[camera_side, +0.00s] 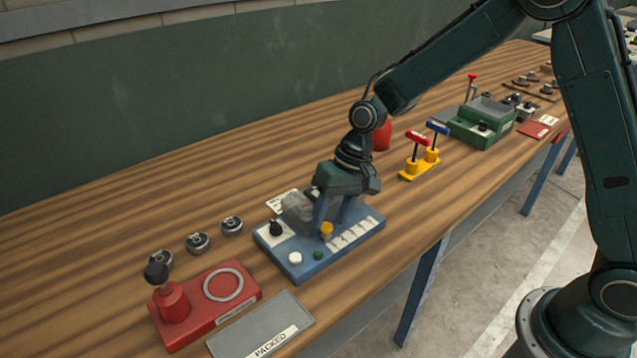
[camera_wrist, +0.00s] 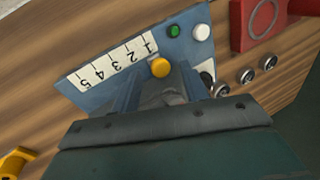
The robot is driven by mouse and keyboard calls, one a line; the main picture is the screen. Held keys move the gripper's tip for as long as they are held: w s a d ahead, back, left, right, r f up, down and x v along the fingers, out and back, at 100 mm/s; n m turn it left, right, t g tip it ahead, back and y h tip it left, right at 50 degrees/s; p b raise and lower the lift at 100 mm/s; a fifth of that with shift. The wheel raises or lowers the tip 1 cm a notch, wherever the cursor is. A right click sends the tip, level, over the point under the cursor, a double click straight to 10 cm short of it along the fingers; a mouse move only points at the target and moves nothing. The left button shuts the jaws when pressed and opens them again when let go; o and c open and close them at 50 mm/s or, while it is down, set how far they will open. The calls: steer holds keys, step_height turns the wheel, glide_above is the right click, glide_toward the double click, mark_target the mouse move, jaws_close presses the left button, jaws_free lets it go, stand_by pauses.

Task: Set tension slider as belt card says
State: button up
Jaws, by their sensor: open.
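The blue control panel (camera_side: 297,272) lies on the wooden bench, and it also shows in the wrist view (camera_wrist: 190,45). Its white scale strip (camera_wrist: 112,62) reads 1 to 5. The yellow slider knob (camera_side: 326,230) is at the 1 end of the scale; in the wrist view the knob (camera_wrist: 160,68) is beside the 1. My gripper (camera_side: 334,212) is open over the panel, with its fingers on either side of the knob in the wrist view (camera_wrist: 157,82). I cannot tell whether they touch it. A white card (camera_side: 280,201) lies behind the panel, partly hidden; its writing is unreadable.
The panel also has a white button (camera_side: 295,258), a green button (camera_side: 318,255) and a black knob (camera_side: 275,229). A red fixture (camera_side: 225,313), a grey PACKED plate (camera_side: 262,330) and round metal parts (camera_side: 198,243) are at left. A yellow lever stand (camera_side: 420,168) is at right.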

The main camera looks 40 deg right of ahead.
steer(key=shift+x, duration=1)
steer(key=shift+c, duration=0.3)
jaws_close()
glide_toward(360, 216)
steer(key=shift+x, duration=2.5)
steer(key=shift+o, duration=0.3)
jaws_free()
steer(key=shift+a, duration=0.1)
steer(key=shift+r, duration=0.15)
